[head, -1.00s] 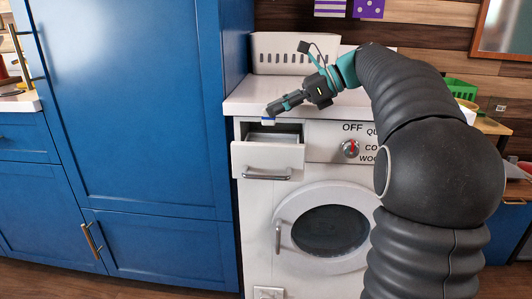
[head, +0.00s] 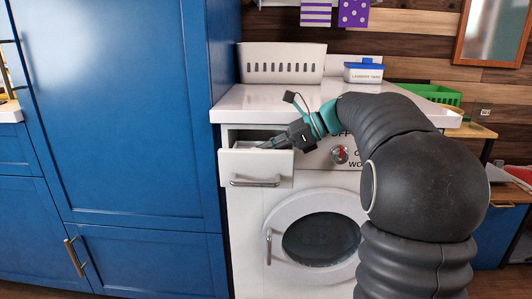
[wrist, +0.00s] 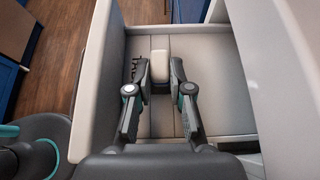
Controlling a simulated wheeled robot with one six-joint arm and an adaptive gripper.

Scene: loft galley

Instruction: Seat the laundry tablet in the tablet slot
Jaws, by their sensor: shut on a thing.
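My gripper (head: 265,145) reaches down into the open detergent drawer (head: 256,168) of the white washing machine. In the wrist view its two fingers are closed on the small pale laundry tablet (wrist: 160,76), which sits between the fingertips. The tablet is over the drawer's inside, near its far end wall. Dark lettering (wrist: 135,68), partly hidden by the left finger, marks the drawer floor there. The tablet slot's edges are hard to make out, and I cannot tell whether the tablet touches the floor. In the head view the tablet is not clearly visible.
The white counter (head: 300,97) overhangs the drawer. On it stand a white slotted basket (head: 282,63) and a blue-lidded laundry tabs box (head: 364,73). A dial (head: 339,154) is right of the drawer, the round door (head: 320,238) below. A tall blue cabinet (head: 120,110) stands left.

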